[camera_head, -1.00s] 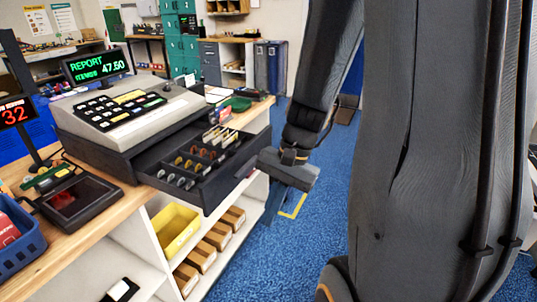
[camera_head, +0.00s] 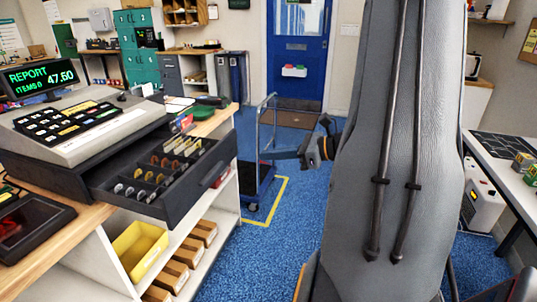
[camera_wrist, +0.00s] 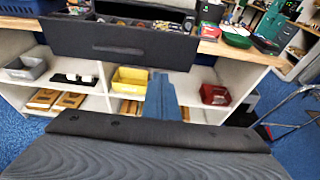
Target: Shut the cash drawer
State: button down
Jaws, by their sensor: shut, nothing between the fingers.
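The cash drawer (camera_head: 208,179) is pulled out below the cash register (camera_head: 85,124), with coins and notes in its compartments. In the wrist view, its dark front panel (camera_wrist: 120,52) with a handle slot faces me across the top of the picture. My gripper (camera_head: 284,155) is right of the drawer front in the head view, apart from it. In the wrist view, my gripper (camera_wrist: 161,82) shows as shut blue-grey fingers, empty, pointing toward the counter and below the drawer's front in the picture.
The wooden counter (camera_head: 50,262) has white shelves below, holding a yellow bin (camera_head: 139,250) and cardboard boxes (camera_head: 187,250). A trolley (camera_head: 258,180) stands on the blue floor behind. A white table (camera_head: 505,160) is at right. Floor before the counter is clear.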

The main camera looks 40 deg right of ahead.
jog(key=p, duration=0.2)
send_near(226, 156)
jog(key=x, duration=0.4)
jog(key=shift+w+a+f, duration=0.1)
jog(key=shift+a+f, duration=0.05)
jog(key=shift+f, duration=0.2)
jog(key=shift+x, duration=0.85)
jog(key=shift+w+r, duration=0.1)
jog(key=shift+r, duration=0.05)
